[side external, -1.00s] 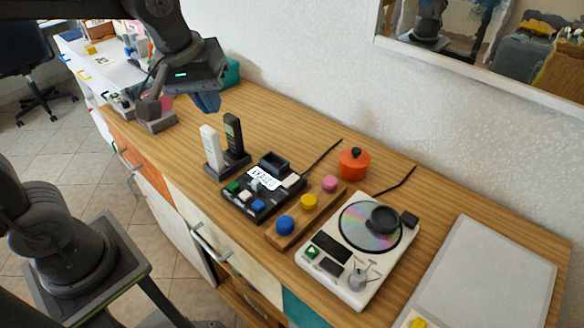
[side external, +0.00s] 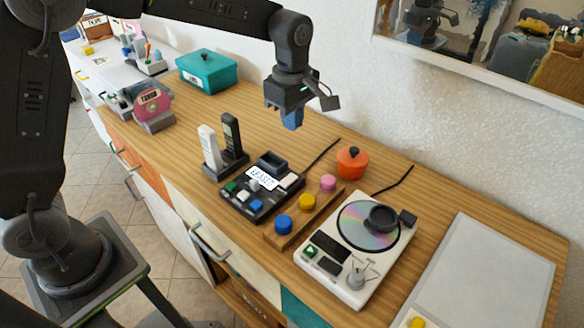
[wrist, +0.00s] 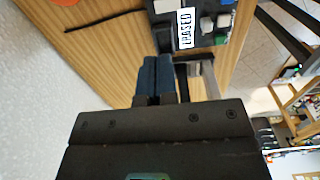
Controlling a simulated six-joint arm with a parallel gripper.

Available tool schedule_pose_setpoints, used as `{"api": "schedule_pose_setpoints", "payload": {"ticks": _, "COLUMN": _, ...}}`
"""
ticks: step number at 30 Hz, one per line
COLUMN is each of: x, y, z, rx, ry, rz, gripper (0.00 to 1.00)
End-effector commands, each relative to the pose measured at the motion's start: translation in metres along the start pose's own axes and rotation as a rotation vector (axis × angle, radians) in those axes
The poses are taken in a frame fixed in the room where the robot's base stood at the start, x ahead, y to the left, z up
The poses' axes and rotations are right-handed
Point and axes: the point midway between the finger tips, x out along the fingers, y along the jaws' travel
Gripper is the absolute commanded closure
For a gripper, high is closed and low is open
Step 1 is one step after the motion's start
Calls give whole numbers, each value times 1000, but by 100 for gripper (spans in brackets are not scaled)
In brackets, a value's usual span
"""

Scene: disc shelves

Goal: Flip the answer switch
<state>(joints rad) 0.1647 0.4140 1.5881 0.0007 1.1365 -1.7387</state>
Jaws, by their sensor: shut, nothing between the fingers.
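The answering machine (side external: 238,205) is a dark box on the wooden counter, with several coloured keys, a white label reading ERASED (side external: 261,179) and a black block at its back. It also shows at the top of the wrist view (wrist: 205,42), with the label (wrist: 186,29). I cannot tell which part is the answer switch. My gripper (side external: 292,120) hangs above the counter behind the machine, pointing down, apart from it. Its blue fingers are together and empty, and in the wrist view the fingertips (wrist: 157,62) lie just below the machine in the picture.
A white and a black handset (side external: 231,135) stand upright in a dark base beside the machine. A wooden strip with coloured knobs (side external: 307,202), an orange pot (side external: 352,162) and a disc player (side external: 330,264) are to the right. A teal box (side external: 207,72) is behind left.

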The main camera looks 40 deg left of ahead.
Motion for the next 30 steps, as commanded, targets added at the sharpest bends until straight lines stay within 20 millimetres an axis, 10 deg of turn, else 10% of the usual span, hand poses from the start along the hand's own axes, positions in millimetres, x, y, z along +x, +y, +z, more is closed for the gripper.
{"api": "schedule_pose_setpoints", "payload": {"ticks": 11, "x": 15, "y": 0, "z": 0, "rx": 2, "ry": 0, "rz": -2, "gripper": 100}}
{"api": "schedule_pose_setpoints", "payload": {"ticks": 30, "x": 129, "y": 0, "z": 0, "rx": 3, "ry": 0, "rz": 0, "gripper": 100}}
